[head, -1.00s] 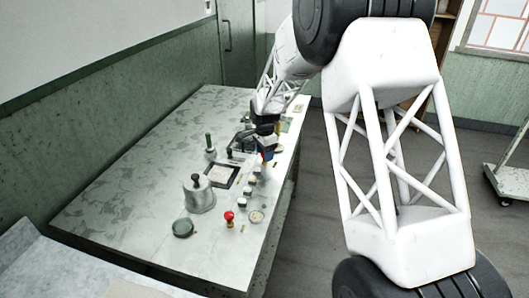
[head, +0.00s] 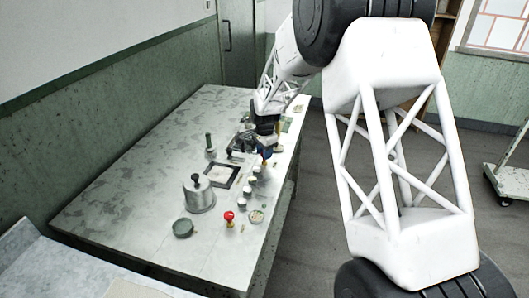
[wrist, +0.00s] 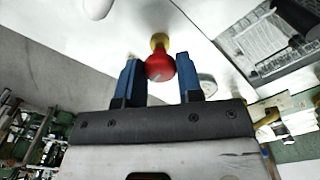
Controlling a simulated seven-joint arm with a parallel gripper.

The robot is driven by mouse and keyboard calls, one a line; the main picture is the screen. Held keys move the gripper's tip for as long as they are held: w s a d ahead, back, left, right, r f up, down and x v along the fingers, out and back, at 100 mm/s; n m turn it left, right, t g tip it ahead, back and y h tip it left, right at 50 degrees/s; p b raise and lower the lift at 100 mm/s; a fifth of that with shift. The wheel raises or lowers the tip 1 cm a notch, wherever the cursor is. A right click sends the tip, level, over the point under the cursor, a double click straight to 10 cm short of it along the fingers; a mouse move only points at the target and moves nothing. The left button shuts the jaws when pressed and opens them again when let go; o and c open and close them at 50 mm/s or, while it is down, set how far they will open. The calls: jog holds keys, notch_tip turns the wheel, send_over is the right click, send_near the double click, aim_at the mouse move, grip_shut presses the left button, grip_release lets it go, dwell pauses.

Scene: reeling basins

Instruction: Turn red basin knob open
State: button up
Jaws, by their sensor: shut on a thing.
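In the wrist view, a round red knob (wrist: 160,66) with a yellow part at its far end sits between the blue fingers of my gripper (wrist: 158,75). My gripper is shut on this knob, one finger on each side. In the head view my gripper (head: 266,150) is low over the table's right side, and the knob in it is mostly hidden there. The basin parts around the knob are too small and covered to make out.
On the table (head: 130,190) stand a metal pot (head: 199,197), a dark-framed tray (head: 222,175), a red-topped piece (head: 229,217), a dark round dish (head: 183,228) and several small white cups. The table's left side is clear.

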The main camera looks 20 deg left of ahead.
jog(key=n, duration=0.3)
jog(key=shift+n, duration=0.4)
jog(key=n, duration=0.4)
jog(key=shift+n, duration=0.3)
jog(key=n, duration=0.4)
jog(key=shift+n, duration=2.2)
jog(key=o, duration=0.9)
jog(key=shift+r, duration=0.15)
jog(key=shift+r, duration=3.8)
